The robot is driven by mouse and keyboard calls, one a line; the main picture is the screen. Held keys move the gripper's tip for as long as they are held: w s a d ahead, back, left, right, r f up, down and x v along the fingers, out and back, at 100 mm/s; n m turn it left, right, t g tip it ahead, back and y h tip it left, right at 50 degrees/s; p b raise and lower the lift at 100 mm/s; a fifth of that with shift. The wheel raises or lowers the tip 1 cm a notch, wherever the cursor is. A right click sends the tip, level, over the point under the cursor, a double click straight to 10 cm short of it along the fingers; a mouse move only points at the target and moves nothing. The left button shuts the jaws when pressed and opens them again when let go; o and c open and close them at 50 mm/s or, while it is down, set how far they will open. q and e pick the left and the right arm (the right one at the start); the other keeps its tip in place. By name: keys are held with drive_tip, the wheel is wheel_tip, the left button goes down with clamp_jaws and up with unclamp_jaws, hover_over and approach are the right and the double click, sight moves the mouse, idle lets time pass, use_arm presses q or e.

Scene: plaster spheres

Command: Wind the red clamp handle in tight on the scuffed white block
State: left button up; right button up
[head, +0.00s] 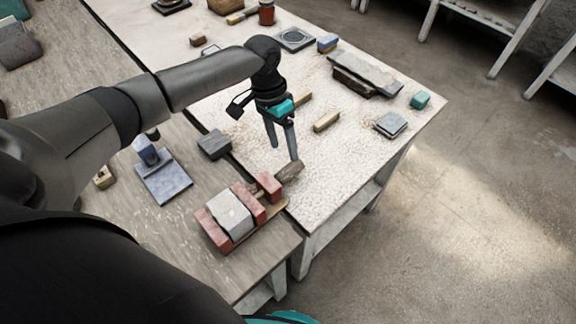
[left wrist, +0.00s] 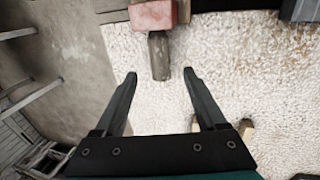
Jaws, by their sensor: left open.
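The red clamp (head: 269,186) stands near the front edge of the grey bench, with red blocks on a wooden base. The scuffed white block (head: 230,213) sits between two of its red blocks. The clamp's handle (head: 290,171) is a grey-brown cylinder sticking out toward the pale table. My left gripper (head: 284,153) is open, pointing down just above the handle. In the left wrist view the handle (left wrist: 159,55) reaches toward the space between my fingertips (left wrist: 159,74), with a red block (left wrist: 153,16) behind it. I see no contact. My right gripper is out of view.
A grey block (head: 214,144) and a blue-grey plate (head: 164,178) lie left of the clamp. A wooden block (head: 326,121), stacked slabs (head: 365,74) and a grey stack (head: 391,124) lie on the pale table (head: 345,165). The table is bare right of the handle.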

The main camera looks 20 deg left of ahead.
sight(288, 167)
use_arm(q)
drive_tip(key=x, duration=0.7)
drive_tip(key=shift+f+b, duration=0.25)
drive_tip(key=shift+b, duration=0.15)
drive_tip(key=shift+c, duration=0.3)
clamp_jaws()
